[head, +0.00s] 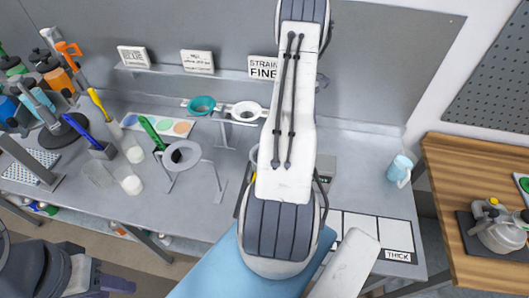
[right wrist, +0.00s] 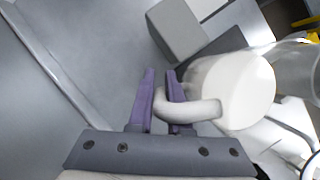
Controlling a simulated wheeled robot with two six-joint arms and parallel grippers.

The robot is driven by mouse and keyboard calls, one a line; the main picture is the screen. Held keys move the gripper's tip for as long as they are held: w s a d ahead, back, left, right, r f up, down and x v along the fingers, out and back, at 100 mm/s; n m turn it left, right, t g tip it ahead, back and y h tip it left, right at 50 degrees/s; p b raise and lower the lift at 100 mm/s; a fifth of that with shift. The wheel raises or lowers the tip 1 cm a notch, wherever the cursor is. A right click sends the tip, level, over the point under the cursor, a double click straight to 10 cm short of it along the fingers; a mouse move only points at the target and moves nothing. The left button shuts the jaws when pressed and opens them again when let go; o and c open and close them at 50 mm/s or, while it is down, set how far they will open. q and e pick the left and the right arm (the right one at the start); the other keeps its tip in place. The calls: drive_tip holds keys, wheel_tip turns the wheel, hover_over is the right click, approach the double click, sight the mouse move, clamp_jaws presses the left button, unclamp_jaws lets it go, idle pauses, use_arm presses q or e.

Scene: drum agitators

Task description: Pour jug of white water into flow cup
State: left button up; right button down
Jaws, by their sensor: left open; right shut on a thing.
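In the right wrist view my right gripper (right wrist: 168,98) is shut on the pale handle of a jug (right wrist: 235,88). The jug holds white content, and clear wall shows toward the right edge. My right arm hides this gripper and jug in the head view. A white ring-shaped cup (head: 247,111) sits on a stand at the back of the bench, just left of my right arm. I cannot tell for sure that it is the flow cup. My left gripper (head: 117,284) is open and empty at the lower left, clear of the bench.
A ring stand (head: 183,155), a teal strainer (head: 202,105) and clear beakers (head: 131,182) stand on the left of the bench. A light blue mug (head: 399,168) is at the right. A grey block (right wrist: 176,30) shows near the jug.

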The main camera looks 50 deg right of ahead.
drive_tip(key=a+r+h, duration=0.1)
drive_tip(key=h, duration=0.1)
drive_tip(key=a+r+h+b, duration=0.1)
drive_tip(key=r+h, duration=0.1)
drive_tip(key=a+r+m+h, duration=0.1)
drive_tip(key=r+h, duration=0.1)
drive_tip(key=shift+a+b, duration=0.3)
drive_tip(key=shift+a, duration=0.05)
drive_tip(key=shift+r, duration=0.15)
idle(0.3)
drive_tip(key=shift+s, duration=0.1)
